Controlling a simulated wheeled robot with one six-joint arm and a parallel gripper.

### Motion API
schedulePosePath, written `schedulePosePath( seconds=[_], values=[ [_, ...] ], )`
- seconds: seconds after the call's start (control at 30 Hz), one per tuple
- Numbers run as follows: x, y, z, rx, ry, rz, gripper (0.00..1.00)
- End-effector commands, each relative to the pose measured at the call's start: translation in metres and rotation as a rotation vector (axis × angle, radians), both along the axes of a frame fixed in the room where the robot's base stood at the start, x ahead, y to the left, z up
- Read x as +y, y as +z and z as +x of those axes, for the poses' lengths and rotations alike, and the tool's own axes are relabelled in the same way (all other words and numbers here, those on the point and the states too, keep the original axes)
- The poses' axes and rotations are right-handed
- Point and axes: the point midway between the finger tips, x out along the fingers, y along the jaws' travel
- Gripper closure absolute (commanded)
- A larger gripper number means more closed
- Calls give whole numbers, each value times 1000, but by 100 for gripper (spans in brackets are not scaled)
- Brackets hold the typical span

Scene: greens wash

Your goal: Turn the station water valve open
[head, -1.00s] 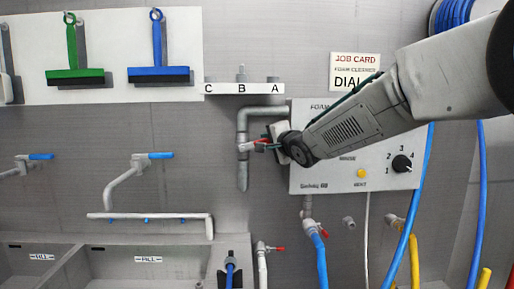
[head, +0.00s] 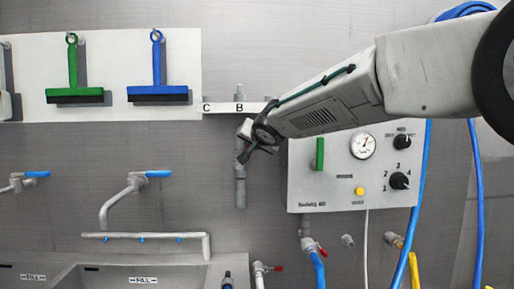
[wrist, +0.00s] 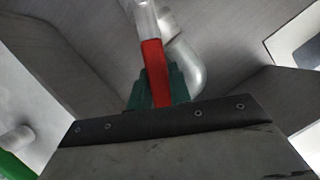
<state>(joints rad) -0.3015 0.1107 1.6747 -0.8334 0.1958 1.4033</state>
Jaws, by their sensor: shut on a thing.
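The station water valve sits on a grey vertical pipe (head: 240,190) left of the control panel in the head view. Its red lever (wrist: 153,72) shows in the wrist view, between the two green-padded fingers of my gripper (wrist: 158,90). The gripper is shut on the lever. A pale valve body and a curved pipe (wrist: 188,68) lie beyond it. In the head view my gripper (head: 244,154) is at the pipe, angled down and left. There it hides most of the lever and valve, so the lever's exact angle cannot be told.
The control panel (head: 330,192) with gauge and dials stands just right of the pipe, partly under my arm. A lettered strip (head: 222,107) is above. Sinks (head: 150,262), a blue-handled tap (head: 157,174) and blue hoses (head: 421,210) are around.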

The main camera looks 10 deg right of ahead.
Motion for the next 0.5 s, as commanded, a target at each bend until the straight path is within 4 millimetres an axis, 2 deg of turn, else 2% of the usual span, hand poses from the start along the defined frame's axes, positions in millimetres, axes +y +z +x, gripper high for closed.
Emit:
schedulePosePath(
  seconds=[0.5],
  values=[
    [9, 3, 0, 7, 2, -114, 100]
  ],
)
